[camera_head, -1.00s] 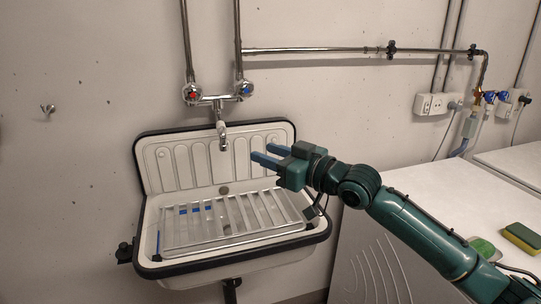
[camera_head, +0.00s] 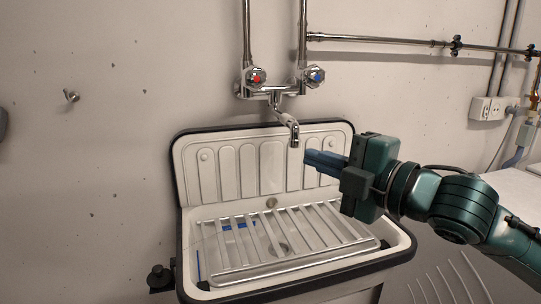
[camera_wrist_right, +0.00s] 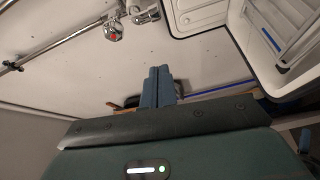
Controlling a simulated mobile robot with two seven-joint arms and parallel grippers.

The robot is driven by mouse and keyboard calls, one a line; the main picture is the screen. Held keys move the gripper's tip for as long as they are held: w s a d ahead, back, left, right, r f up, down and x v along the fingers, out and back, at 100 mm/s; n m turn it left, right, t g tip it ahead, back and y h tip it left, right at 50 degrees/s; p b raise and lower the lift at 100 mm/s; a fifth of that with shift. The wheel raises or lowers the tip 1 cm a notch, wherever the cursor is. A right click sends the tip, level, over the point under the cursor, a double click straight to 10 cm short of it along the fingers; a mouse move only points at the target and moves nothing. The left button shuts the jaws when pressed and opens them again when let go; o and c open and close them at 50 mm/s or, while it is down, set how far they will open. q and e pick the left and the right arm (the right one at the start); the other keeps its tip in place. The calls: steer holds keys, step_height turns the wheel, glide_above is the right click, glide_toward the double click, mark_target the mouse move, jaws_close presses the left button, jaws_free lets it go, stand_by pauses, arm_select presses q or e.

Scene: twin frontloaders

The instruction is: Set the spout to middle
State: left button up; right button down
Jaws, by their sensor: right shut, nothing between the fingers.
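The chrome spout (camera_head: 285,118) hangs from the mixer tap on the wall, above the sink (camera_head: 184,215). It slants down and a little to the right, its end bent downward. My right gripper (camera_head: 307,160) comes in from the right with its blue fingers together and nothing between them. In the head view its tips are just below and right of the spout's end; I cannot tell whether they touch. In the right wrist view the shut fingers (camera_wrist_right: 157,85) point toward the wall, with the tap at the top. My left gripper is not in view.
The tap has a red-marked knob (camera_head: 256,78) and a blue-marked knob (camera_head: 314,76). A slatted rack (camera_head: 300,262) lies in the basin. Pipes (camera_head: 385,40) run along the wall. A white counter (camera_head: 520,188) is at the right. The wall left of the sink is mostly clear.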

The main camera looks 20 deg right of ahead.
mark_target(294, 143)
steer(key=w+a+n+p, duration=0.1)
steer(key=w+a, duration=0.4)
steer(key=w, duration=0.3)
steer(key=d, duration=0.2)
steer(key=w+d, duration=0.1)
steer(key=shift+d+f, duration=0.1)
steer(key=shift+d, duration=0.25)
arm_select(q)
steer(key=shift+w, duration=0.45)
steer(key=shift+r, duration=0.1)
